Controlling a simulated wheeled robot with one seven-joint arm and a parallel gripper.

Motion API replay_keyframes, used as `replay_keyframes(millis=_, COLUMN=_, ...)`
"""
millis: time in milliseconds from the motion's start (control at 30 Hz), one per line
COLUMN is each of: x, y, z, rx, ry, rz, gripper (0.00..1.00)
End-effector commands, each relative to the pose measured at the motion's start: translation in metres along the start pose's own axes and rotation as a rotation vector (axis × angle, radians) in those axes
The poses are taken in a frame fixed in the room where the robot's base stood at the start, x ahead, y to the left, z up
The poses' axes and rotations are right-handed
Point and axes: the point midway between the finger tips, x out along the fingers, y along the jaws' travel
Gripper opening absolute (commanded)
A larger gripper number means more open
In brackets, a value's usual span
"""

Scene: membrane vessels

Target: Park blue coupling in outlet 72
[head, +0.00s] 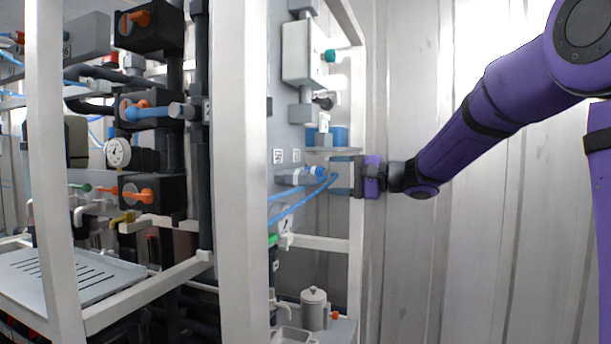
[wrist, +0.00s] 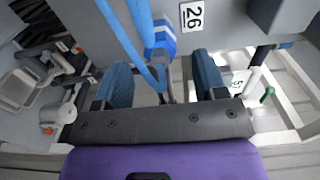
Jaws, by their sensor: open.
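The blue coupling (head: 318,171) sits on a grey fitting that sticks out from the grey panel, with a blue hose running from it. In the wrist view the blue coupling (wrist: 162,38) shows between and ahead of my fingers, with the hose crossing close by it. My gripper (head: 338,176) is open, to the right of the coupling and facing the panel. In the wrist view my gripper (wrist: 161,82) has its two blue-padded fingers on either side of the coupling and hose, not closed on them. I cannot read any label as 72.
A label reading 26 (wrist: 192,16) is on the panel. A white frame post (head: 356,240) stands close to my gripper. Blue containers (head: 340,137) stand on a shelf just above it. A grey lidded jug (head: 314,308) stands below.

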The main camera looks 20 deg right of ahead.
Motion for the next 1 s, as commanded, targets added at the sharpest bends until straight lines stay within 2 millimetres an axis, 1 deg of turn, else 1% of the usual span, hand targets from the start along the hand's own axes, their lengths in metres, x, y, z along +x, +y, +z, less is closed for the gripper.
replay_keyframes(millis=33, x=0.007, y=0.000, z=0.000, rx=0.001, ry=-0.002, rz=-0.001, gripper=0.65)
replay_keyframes(millis=200, x=0.029, y=0.001, z=0.000, rx=0.001, ry=-0.002, rz=0.001, gripper=0.65)
replay_keyframes(millis=433, x=0.049, y=0.000, z=0.000, rx=0.000, ry=0.000, rz=0.000, gripper=0.65)
replay_keyframes(millis=600, x=0.055, y=0.000, z=0.000, rx=0.000, ry=0.000, rz=0.000, gripper=0.65)
replay_keyframes(millis=1000, x=0.056, y=0.000, z=0.000, rx=0.000, ry=0.000, rz=0.000, gripper=0.65)
